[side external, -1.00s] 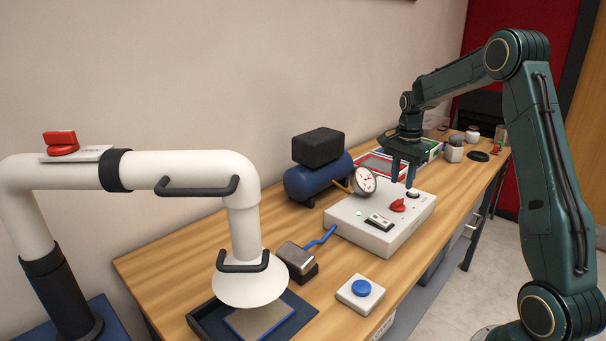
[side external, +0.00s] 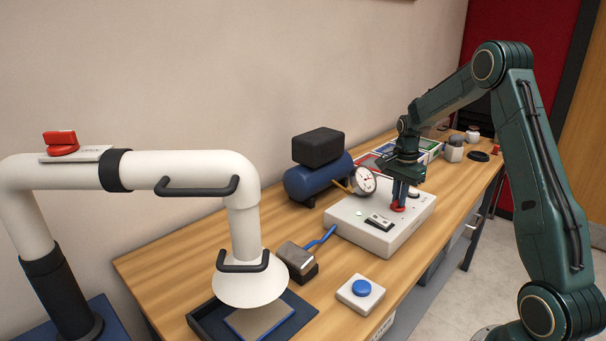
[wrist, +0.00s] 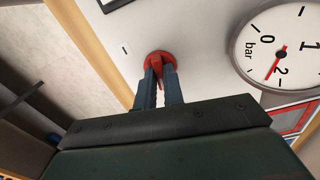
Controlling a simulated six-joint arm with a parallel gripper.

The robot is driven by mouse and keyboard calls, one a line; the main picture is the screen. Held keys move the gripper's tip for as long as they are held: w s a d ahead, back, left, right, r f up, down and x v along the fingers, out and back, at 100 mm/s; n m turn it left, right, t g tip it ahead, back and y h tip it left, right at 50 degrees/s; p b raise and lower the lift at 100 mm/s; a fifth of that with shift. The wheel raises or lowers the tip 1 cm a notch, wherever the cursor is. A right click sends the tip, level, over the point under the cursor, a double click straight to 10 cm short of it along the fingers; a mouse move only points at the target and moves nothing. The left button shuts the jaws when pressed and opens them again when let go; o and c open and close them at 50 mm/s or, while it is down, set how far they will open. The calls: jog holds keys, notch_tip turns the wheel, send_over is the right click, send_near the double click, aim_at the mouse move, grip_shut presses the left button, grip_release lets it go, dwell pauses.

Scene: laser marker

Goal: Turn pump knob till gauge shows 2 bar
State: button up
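The red pump knob (wrist: 160,60) sits on top of the white control box (side external: 350,223); the knob also shows in the side view (side external: 398,208). My gripper (wrist: 160,72) points down over the knob, one dark finger on each side of its raised ridge. The fingertips are very close to the ridge; I cannot tell whether they press on it. The gauge (wrist: 283,48) has a white dial marked 0, 1, 2 and bar. In the wrist view its red needle points beside the 2. The gauge also stands behind the box in the side view (side external: 363,181).
A blue compressor tank (side external: 315,178) stands behind the box. A black rocker switch (side external: 379,222) is on the box. A blue button (side external: 361,287) and white fume hood (side external: 250,285) are nearer the camera. Small containers (side external: 453,150) stand at the far end.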

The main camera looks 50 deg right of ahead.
grip_shut()
jog(key=shift+n, duration=2.1)
jog(key=o, duration=0.7)
grip_release()
jog(key=shift+c, duration=0.2)
jog(key=shift+r, duration=0.1)
notch_tip(320, 180, up, 14)
